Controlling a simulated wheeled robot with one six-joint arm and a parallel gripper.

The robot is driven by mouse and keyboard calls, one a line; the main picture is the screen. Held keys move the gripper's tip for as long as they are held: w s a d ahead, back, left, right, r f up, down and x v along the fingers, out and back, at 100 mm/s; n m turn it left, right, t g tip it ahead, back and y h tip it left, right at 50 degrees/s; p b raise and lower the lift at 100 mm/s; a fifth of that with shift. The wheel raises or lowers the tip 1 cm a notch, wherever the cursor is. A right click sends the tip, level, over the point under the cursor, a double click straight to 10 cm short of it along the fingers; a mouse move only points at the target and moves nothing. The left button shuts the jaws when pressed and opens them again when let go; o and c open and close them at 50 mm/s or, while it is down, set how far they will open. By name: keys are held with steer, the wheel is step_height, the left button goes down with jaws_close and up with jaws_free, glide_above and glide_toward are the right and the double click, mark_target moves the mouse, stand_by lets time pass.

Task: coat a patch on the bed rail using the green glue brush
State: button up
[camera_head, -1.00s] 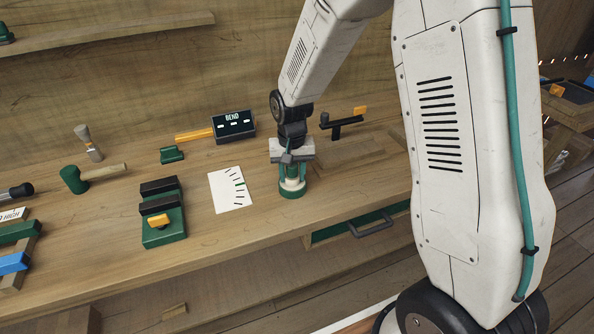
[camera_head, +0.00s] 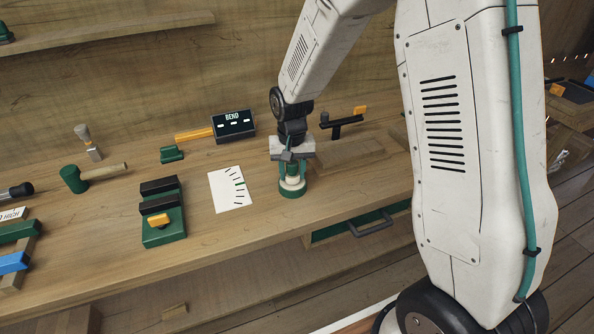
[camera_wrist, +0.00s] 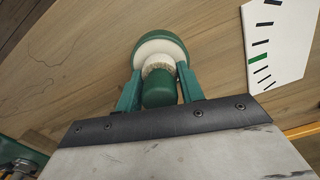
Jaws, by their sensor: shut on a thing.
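The green glue brush (camera_wrist: 160,92) shows its round green handle end in the wrist view, with a cream, ribbed part below it. It is over a green and white round pot (camera_wrist: 182,48); whether its tip is inside is hidden. My gripper (camera_wrist: 159,88) has its two teal fingers against the sides of the handle, shut on it. In the head view my gripper (camera_head: 291,168) points down over the same pot (camera_head: 292,191) on the workbench. I cannot tell for sure which thing is the bed rail.
Left of the pot lie a white marked card (camera_head: 229,190) and a green fixture with black bars (camera_head: 163,213). A BEND box (camera_head: 234,125), a green mallet (camera_head: 75,178) and a black stand (camera_head: 341,122) are also on the bench (camera_head: 120,252). An open drawer (camera_head: 342,229) juts out below.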

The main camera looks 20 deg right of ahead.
steer(key=shift+r, duration=3.15)
